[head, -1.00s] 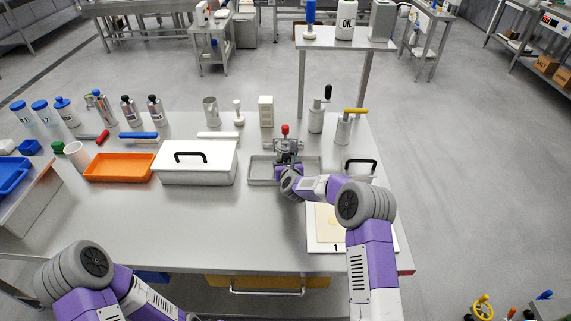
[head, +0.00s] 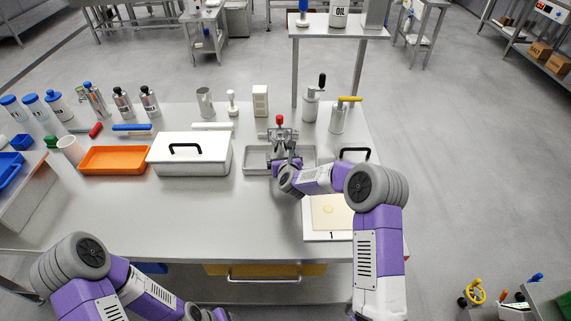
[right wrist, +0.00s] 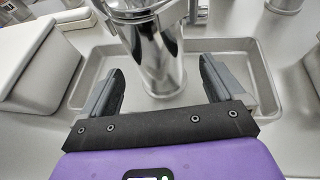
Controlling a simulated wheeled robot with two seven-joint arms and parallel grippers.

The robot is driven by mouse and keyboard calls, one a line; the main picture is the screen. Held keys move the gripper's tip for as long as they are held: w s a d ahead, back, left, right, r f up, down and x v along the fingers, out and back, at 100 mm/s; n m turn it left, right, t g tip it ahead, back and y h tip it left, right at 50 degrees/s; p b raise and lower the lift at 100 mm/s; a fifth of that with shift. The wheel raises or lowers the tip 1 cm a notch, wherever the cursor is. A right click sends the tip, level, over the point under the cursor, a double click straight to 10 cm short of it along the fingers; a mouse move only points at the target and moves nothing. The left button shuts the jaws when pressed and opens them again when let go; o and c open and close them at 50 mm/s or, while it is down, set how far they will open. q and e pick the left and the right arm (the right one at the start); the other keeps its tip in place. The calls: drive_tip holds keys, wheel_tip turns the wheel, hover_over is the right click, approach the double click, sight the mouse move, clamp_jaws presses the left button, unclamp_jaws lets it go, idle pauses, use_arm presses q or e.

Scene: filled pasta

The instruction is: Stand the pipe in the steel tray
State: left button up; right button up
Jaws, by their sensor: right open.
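The pipe (head: 282,137), shiny steel with a flanged top and a red knob, stands upright in the steel tray (head: 253,160). In the right wrist view the pipe (right wrist: 157,55) is a polished cylinder whose lower end appears to meet the floor of the tray (right wrist: 92,68). My right gripper (head: 287,160) is at the near side of the pipe. In the wrist view its open fingers (right wrist: 160,82) lie on either side of the cylinder, with gaps showing. My left arm shows at the lower left, but its gripper is not in view.
A white lidded box (head: 190,155) stands left of the tray, with an orange tray (head: 115,160) beyond it. A white board (head: 317,228) lies at the near right. Bottles and pumps (head: 338,118) line the back. The near left table is clear.

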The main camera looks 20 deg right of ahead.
drive_tip(key=v, duration=0.7)
drive_tip(key=shift+s, duration=0.2)
